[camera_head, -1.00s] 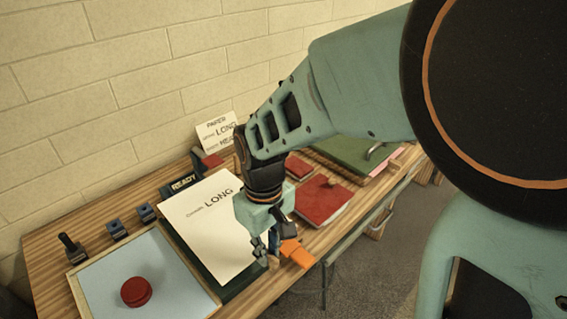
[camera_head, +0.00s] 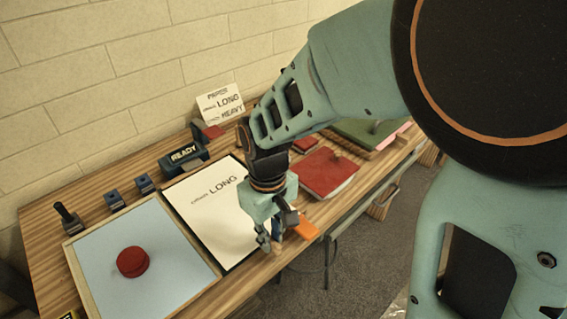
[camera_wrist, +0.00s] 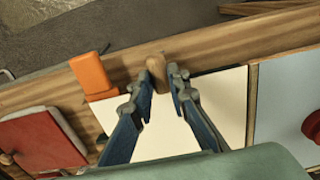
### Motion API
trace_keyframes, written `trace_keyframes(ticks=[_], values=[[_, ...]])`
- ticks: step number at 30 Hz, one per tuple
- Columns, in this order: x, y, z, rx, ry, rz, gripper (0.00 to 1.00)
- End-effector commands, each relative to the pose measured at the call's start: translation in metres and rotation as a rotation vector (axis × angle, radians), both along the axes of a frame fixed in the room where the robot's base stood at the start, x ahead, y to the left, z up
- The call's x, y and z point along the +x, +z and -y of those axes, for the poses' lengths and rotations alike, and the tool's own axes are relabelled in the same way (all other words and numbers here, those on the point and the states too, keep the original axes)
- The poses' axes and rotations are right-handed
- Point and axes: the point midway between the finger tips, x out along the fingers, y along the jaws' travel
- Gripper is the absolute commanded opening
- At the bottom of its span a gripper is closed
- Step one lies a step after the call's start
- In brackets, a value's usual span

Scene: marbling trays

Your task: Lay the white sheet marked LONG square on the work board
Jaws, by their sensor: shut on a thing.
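The white sheet marked LONG (camera_head: 205,207) lies on the dark work board (camera_head: 226,271), which shows as a thin dark border along the left, far and near edges. The sheet's edges look roughly parallel to the board's; my arm and gripper hide its right side. My gripper (camera_head: 268,244) is at the sheet's near right corner. In the wrist view, its fingers (camera_wrist: 160,90) are shut on a rounded wooden piece (camera_wrist: 156,66) at the edge of the sheet (camera_wrist: 220,100). I cannot tell whether the piece is joined to the sheet.
A blue tray (camera_head: 90,285) with a red round knob (camera_head: 132,262) is on the left. An orange block (camera_head: 304,230) is close right of my gripper, and a red pad (camera_head: 325,172) lies beyond it.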

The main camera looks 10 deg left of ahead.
Motion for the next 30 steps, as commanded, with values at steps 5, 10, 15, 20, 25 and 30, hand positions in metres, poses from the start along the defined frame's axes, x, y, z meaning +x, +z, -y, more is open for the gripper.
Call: trace_keyframes(ticks=[5,10,15,20,25,30], values=[[0.0,-0.0012,0.0,0.0,0.0,0.0,0.04],[-0.0001,-0.001,0.0001,0.0,0.0,0.0,0.21],[-0.0001,-0.001,0.0001,0.0,0.0,0.0,0.36],[-0.0001,-0.001,0.0001,0.0,0.0,0.0,0.36],[-0.0001,-0.001,0.0001,0.0,0.0,0.0,0.53],[-0.0001,-0.001,0.0001,0.0,0.0,0.0,0.53]])
